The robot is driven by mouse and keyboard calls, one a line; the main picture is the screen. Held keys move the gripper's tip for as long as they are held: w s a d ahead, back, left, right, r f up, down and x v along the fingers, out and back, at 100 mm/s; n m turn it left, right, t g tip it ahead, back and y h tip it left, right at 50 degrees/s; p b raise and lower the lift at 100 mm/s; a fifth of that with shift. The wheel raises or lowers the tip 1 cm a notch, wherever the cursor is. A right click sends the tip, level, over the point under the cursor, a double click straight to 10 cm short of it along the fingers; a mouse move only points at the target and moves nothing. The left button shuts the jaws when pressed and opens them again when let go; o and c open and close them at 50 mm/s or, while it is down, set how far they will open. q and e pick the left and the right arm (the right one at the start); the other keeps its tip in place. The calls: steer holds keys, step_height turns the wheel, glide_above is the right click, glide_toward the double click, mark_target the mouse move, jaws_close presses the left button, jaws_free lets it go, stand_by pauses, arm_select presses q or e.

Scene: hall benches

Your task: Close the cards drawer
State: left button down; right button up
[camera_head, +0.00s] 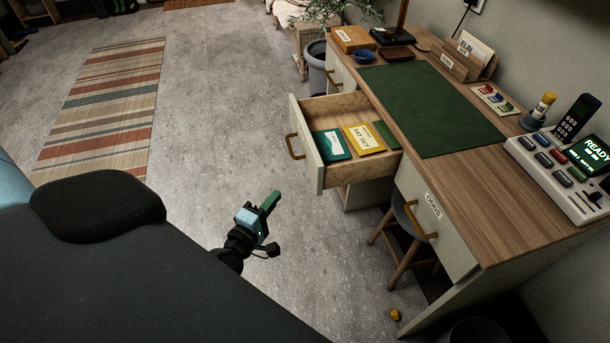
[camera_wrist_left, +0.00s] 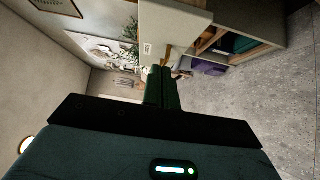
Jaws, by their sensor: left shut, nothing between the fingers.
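The open drawer (camera_head: 316,160) sticks out from the left part of the desk, with a brass handle (camera_head: 294,146) on its pale front. Inside lie a teal card (camera_head: 332,144), a yellow card (camera_head: 364,139) and a green item (camera_head: 387,135). My left gripper (camera_head: 270,201) is shut and empty, over the floor in front of the drawer and apart from it. In the left wrist view its green fingers (camera_wrist_left: 161,88) are together, and the drawer (camera_wrist_left: 245,50) shows beyond them, turned sideways. My right gripper is in neither view.
The wooden desk (camera_head: 460,165) carries a green mat (camera_head: 430,110), a card holder (camera_head: 468,62) and a console (camera_head: 565,165). A second drawer (camera_head: 432,215) is shut. A stool (camera_head: 402,262) stands under the desk. A bin (camera_head: 316,68) stands behind.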

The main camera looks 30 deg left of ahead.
arm_select(q)
glide_toward(312, 166)
steer(key=w+a, duration=0.2)
steer(key=a, duration=0.1)
steer(key=w, duration=0.1)
steer(key=w+d, duration=0.1)
steer(key=w, duration=0.1)
steer(key=shift+d+r, duration=0.1)
steer(key=shift+d, duration=0.2)
steer(key=shift+w+d, duration=0.3)
steer(key=shift+w, duration=0.1)
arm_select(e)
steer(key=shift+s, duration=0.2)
arm_select(q)
steer(key=shift+d, duration=0.1)
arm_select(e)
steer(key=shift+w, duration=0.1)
